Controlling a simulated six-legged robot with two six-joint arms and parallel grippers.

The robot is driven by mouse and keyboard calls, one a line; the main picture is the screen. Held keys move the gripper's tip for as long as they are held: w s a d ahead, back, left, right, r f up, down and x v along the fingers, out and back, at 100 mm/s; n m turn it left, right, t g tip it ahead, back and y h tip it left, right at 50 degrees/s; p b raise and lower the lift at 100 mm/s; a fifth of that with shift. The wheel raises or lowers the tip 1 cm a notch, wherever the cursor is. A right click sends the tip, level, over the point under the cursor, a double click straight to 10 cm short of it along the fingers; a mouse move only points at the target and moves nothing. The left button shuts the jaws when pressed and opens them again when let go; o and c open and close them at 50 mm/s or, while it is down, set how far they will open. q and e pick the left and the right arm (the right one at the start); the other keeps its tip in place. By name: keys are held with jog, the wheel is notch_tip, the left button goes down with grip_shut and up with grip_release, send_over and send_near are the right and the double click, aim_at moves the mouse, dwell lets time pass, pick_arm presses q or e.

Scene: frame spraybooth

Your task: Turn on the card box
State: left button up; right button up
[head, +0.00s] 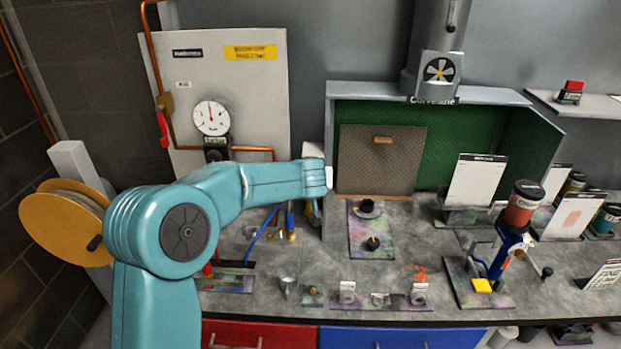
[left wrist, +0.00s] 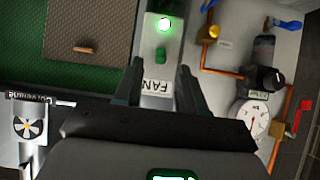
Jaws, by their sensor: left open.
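In the left wrist view a narrow grey switch box labelled FAN (left wrist: 155,105) has a lit green lamp (left wrist: 164,24) and a green switch (left wrist: 160,55). Nothing in view is marked as a card box. My left gripper (left wrist: 157,78) is open, with one finger on each side of the FAN box; the switch appears between and just beyond the fingertips. Contact cannot be told. In the head view my left arm (head: 250,183) reaches to the left edge of the spray booth (head: 330,120), and its wrist hides most of the box and the fingers. My right gripper is not in view.
A grey wall panel (head: 270,110) with a pressure gauge (head: 211,117), copper pipes and a red valve handle (head: 163,130) is left of the booth. A brown perforated board (head: 410,165) stands in the booth. The bench below holds several jars, cards and small fittings.

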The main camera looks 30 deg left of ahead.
pick_arm(q)
jog(key=v, duration=1.4)
jog(key=shift+w+f, duration=0.1)
jog(key=shift+f, duration=0.05)
jog(key=shift+f, duration=0.1)
